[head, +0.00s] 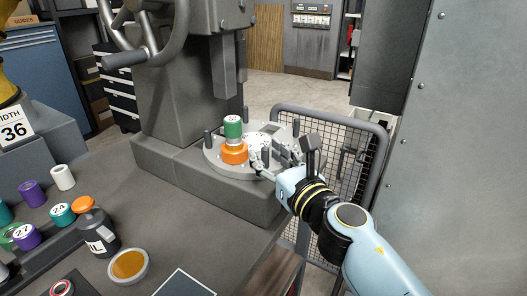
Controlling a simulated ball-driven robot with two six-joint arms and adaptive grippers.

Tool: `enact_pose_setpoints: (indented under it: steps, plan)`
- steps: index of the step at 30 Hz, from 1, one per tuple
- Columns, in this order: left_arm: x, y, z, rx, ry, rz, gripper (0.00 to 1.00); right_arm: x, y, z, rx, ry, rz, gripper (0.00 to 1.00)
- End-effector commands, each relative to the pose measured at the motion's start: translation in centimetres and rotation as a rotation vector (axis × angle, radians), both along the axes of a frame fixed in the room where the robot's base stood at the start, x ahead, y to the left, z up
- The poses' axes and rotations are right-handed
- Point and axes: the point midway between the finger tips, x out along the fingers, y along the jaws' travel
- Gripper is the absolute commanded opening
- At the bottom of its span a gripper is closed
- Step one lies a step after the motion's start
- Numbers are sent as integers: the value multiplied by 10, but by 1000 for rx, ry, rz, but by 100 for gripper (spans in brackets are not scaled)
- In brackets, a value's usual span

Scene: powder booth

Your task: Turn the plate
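The plate (215,156) is a round grey disc on a low grey block under the press column. Short dark upright pegs stand around its rim. An orange cap-like piece with a green cylinder (233,128) above it stands on the plate's left part. My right gripper (264,160) reaches in from the right, at the plate's near right edge beside a dark peg. Its fingers overlap the dark parts there, so I cannot tell whether they touch or hold anything. My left gripper is out of view.
The grey press ram (222,68) hangs above the plate. A mesh guard (345,150) stands behind my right arm. On the bench at left are several coloured spools, a dark bottle (97,232) with an orange cap, and a bowl (129,265) of orange powder.

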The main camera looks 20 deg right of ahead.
Motion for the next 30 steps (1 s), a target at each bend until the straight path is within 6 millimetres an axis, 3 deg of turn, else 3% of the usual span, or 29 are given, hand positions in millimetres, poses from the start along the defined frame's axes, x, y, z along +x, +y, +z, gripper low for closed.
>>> enact_pose_setpoints:
  steps: [6,12,18,30]
  plan:
    - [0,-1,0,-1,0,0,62,-52,-7,-2,1,5,1,39]
    - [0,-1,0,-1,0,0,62,-84,-12,-2,1,4,1,39]
    - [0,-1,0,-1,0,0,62,-96,-14,-1,1,3,0,39]
    - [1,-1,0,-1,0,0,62,-96,-16,-2,23,9,-9,39]
